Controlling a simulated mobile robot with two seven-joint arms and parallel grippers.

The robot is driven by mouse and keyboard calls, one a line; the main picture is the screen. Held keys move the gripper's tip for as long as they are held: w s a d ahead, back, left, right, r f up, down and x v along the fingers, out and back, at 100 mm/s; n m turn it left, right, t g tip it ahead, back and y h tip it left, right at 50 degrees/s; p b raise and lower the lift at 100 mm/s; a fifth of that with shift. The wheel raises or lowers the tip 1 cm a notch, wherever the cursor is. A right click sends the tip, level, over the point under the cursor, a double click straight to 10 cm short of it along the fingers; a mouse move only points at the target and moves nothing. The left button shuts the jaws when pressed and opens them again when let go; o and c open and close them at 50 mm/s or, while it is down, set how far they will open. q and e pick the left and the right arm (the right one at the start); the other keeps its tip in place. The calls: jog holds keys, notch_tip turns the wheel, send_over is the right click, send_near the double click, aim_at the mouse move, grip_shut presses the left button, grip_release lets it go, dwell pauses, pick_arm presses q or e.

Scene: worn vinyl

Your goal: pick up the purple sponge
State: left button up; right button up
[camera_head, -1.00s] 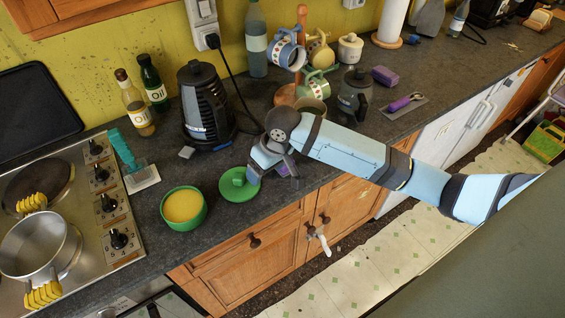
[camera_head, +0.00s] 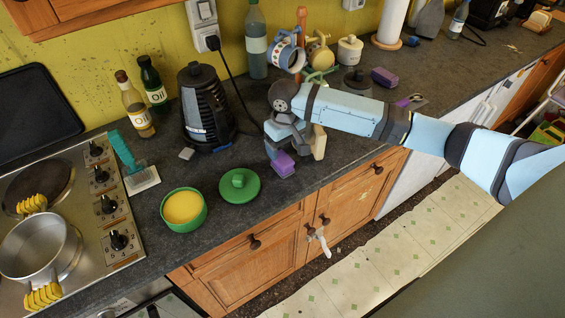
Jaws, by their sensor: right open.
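A small purple block that looks like the purple sponge (camera_head: 284,164) lies on the dark counter, right of the green lid. My right gripper (camera_head: 276,152) points down just above and behind it, partly covering it. The gripper is open; I cannot tell whether its fingers touch the sponge or stand around it. Another purple block (camera_head: 384,77) lies farther back on the counter, right of the mugs. My left gripper is not in view.
A green lid (camera_head: 240,188) and a green bowl with yellow contents (camera_head: 184,208) stand to the left. A cream block (camera_head: 319,143) is close on the gripper's right. A black kettle (camera_head: 205,108) stands behind. The counter's front edge is near.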

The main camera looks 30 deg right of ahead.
aim_at(283, 158)
jog(key=shift+w+a+f+p, duration=0.15)
jog(key=shift+f+p, duration=0.1)
jog(key=shift+f, duration=1.15)
jog(key=shift+a+f+p, duration=0.15)
jog(key=shift+f+p, duration=0.05)
jog(key=shift+f, duration=1.15)
jog(key=c, duration=1)
jog(key=shift+r, duration=0.1)
notch_tip(283, 158, up, 20)
jog(key=shift+f+b, duration=0.1)
jog(key=shift+b, duration=0.5)
jog(key=shift+o, duration=0.3)
